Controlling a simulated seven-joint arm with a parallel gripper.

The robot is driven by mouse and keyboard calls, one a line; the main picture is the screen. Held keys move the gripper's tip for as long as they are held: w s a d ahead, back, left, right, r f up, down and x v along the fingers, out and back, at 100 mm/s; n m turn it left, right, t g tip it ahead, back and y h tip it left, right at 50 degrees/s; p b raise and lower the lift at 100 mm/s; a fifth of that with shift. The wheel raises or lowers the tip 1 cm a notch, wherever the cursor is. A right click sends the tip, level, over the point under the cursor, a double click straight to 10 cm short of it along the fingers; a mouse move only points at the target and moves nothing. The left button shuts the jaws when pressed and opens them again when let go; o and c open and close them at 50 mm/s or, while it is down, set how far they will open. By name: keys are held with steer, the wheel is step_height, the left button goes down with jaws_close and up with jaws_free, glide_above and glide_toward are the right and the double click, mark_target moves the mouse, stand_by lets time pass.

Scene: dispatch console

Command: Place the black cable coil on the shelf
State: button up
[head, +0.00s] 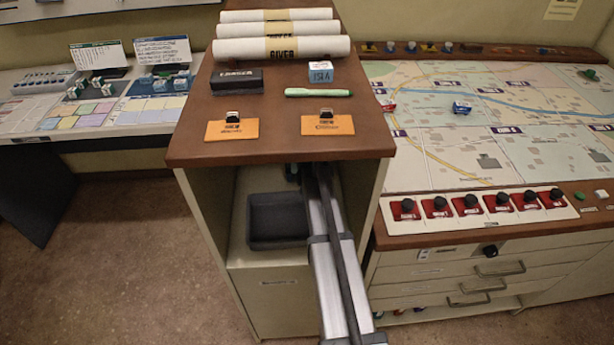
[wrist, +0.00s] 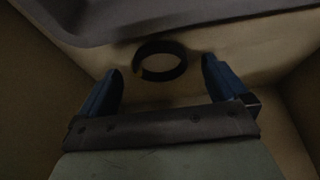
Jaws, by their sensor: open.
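The black cable coil (wrist: 181,66) shows in the wrist view as a small dark ring on a pale surface inside the cabinet. My gripper (wrist: 160,66) is open, with its two blue fingers pointing toward the coil, one to each side. The coil appears just ahead of the fingertips, in the gap between them, and I see no finger closed on it. In the head view my arm reaches into the open shelf compartment (head: 243,225) of the cabinet.
A dark grey tray (head: 277,241) sits in the compartment, left of my arm; its edge crosses the top left of the wrist view (wrist: 100,30). Compartment walls flank the gripper. Rolled charts (head: 280,47), orange cards (head: 231,130) and a green marker (head: 318,93) lie on the wooden top.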

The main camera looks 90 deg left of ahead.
steer(key=v, duration=0.6)
steer(key=shift+r, duration=0.25)
steer(key=shift+d, duration=0.25)
